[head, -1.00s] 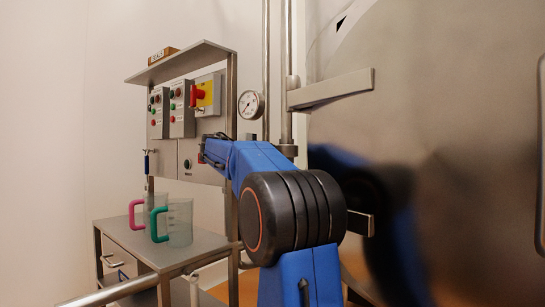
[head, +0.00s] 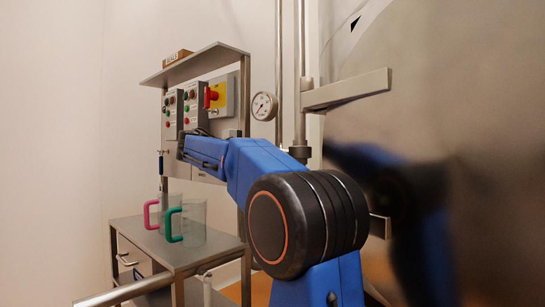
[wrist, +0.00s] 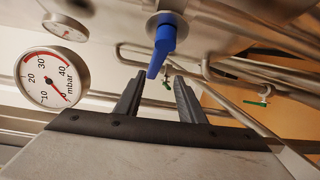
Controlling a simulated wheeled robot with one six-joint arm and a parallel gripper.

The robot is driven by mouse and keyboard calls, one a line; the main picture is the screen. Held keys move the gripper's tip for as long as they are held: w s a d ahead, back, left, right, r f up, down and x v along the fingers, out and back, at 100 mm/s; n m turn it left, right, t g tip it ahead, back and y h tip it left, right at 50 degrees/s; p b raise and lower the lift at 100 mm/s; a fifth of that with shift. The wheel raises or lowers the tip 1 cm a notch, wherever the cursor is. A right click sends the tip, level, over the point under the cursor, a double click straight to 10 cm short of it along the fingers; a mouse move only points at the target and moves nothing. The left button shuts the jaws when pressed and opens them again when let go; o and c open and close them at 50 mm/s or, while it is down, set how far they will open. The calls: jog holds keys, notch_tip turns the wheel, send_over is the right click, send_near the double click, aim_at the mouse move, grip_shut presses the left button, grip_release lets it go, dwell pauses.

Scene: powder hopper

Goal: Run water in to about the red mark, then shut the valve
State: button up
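The valve's blue handle (wrist: 164,44) hangs down from a metal fitting in the wrist view. A clear jug with a pink handle (head: 151,213) and one with a green handle (head: 175,225) stand on the side table. No red mark or water level can be made out.
A steel side table (head: 185,254) stands below the control panel. A dial gauge (wrist: 53,77) sits close left in the wrist view. Pipes and small green-handled valves (wrist: 258,102) lie beyond. A large steel vessel (head: 440,120) fills the right of the head view.

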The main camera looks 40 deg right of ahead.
jog(key=shift+w+a+r, duration=0.1)
jog(key=shift+a+r, duration=0.05)
jog(key=shift+a, duration=1.3)
jog(key=shift+w+a+r, duration=0.1)
jog(key=shift+a, duration=1.3)
